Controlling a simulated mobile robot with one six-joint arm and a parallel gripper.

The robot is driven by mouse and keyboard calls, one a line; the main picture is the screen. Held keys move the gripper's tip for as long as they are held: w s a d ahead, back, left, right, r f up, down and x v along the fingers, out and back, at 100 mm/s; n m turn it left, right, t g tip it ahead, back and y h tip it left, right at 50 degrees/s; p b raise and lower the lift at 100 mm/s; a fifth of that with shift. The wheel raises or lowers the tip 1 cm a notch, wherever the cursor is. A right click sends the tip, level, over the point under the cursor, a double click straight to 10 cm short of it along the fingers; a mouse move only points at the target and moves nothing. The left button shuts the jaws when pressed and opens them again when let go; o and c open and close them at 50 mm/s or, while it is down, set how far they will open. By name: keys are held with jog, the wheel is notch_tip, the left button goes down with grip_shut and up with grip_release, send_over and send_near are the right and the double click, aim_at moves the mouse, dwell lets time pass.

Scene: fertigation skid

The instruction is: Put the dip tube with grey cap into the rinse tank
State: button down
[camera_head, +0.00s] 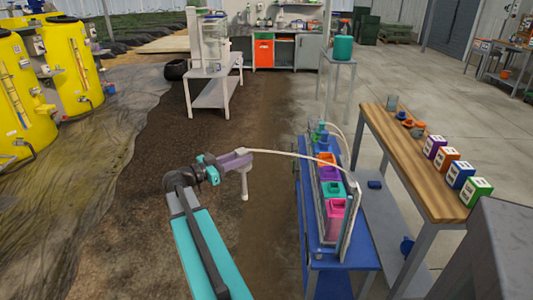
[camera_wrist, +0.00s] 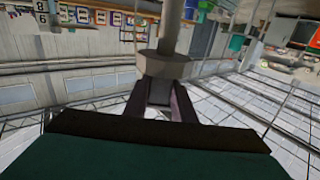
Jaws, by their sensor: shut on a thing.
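My gripper (camera_head: 239,160) is shut on the dip tube with grey cap and holds it in the air, left of the blue skid. The pale tube (camera_head: 244,186) hangs about upright below the jaws, and a pale hose runs from there to the skid. In the wrist view, my gripper's fingers (camera_wrist: 171,104) close at the grey cap (camera_wrist: 165,67), with the tube (camera_wrist: 172,26) extending beyond it. No label marks the rinse tank; a clear vessel (camera_head: 212,50) on a white stand and a teal container (camera_head: 343,47) on a small table are both in view.
The blue skid (camera_head: 313,238) carries a row of coloured open containers, including a pink one (camera_head: 334,218). A wooden bench (camera_head: 405,150) with several small boxes stands to its right. Yellow tanks (camera_head: 72,65) stand at far left. Floor between the tanks and skid is clear.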

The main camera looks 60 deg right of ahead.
jog(key=w+a+f+n+t+h+p, duration=0.1)
jog(key=w+a+n+t, duration=0.3)
jog(key=w+a, duration=0.75)
jog(key=w+a+f+n+t+h+p, duration=0.1)
jog(key=w+a+f+n+t, duration=0.15)
jog(key=w+a+t, duration=0.8)
jog(key=w+a+f+n+t+y+p, duration=0.1)
jog(key=a+n+t, duration=0.4)
jog(key=a, duration=2.9)
jog(key=n+y+p, duration=0.1)
jog(key=y, duration=0.1)
jog(key=shift+w+f+n+y, duration=0.2)
jog(key=shift+w+n+y, duration=0.15)
jog(key=shift+w+y, duration=0.05)
